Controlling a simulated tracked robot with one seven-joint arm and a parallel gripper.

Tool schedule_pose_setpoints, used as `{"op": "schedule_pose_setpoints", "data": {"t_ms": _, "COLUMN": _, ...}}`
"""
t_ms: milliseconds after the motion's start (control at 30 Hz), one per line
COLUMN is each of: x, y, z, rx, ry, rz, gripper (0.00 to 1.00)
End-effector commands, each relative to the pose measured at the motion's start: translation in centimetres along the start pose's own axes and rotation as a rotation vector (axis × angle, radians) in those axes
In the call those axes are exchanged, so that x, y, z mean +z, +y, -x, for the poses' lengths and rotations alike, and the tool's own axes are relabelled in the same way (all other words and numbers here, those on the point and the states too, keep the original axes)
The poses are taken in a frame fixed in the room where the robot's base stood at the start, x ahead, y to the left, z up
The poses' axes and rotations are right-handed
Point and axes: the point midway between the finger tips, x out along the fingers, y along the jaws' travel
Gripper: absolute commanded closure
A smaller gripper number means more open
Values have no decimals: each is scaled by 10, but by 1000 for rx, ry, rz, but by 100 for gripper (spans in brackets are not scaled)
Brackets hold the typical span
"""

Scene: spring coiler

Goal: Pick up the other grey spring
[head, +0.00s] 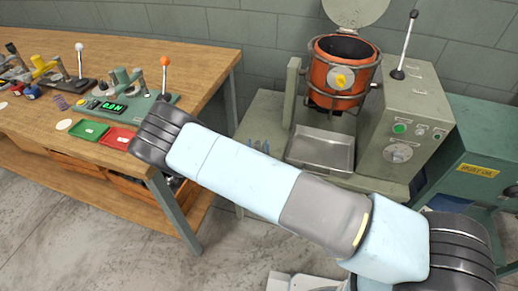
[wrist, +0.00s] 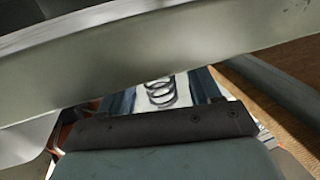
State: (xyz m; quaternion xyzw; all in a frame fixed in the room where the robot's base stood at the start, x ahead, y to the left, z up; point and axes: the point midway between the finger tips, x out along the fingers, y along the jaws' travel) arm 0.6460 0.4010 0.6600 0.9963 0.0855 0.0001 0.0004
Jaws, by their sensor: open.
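A dark grey spring (wrist: 160,93) shows in the wrist view over a pale surface, between the two blue-grey fingers of my gripper (wrist: 164,87). The fingers stand apart, one to each side of it. I cannot tell how far the spring is from the fingertips or whether they touch it. In the head view my arm reaches left to the workbench (head: 150,58), and my gripper is hidden behind it. A purplish coil (head: 61,102) lies on the bench, left of the green tester (head: 112,107) with its lit display.
A green tray (head: 80,130) and a red tray (head: 117,138) lie near the bench's front edge. A broad grey bar (wrist: 150,65) crosses the wrist view close up. An orange pot (head: 343,70), a metal tray (head: 320,150) and a grey lever box (head: 405,118) stand at right.

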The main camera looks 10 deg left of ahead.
Motion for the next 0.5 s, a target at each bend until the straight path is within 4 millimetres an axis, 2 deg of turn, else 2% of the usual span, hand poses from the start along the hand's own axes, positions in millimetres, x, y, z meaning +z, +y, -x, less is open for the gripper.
{"op": "schedule_pose_setpoints", "data": {"t_ms": 133, "x": -1, "y": 0, "z": -16, "rx": -1, "ry": 1, "rz": 0, "gripper": 37}}
{"op": "schedule_pose_setpoints", "data": {"t_ms": 367, "x": 0, "y": -1, "z": -18, "rx": -1, "ry": 0, "rz": -1, "gripper": 37}}
{"op": "schedule_pose_setpoints", "data": {"t_ms": 500, "x": 0, "y": 0, "z": -18, "rx": -1, "ry": 0, "rz": -1, "gripper": 50}}
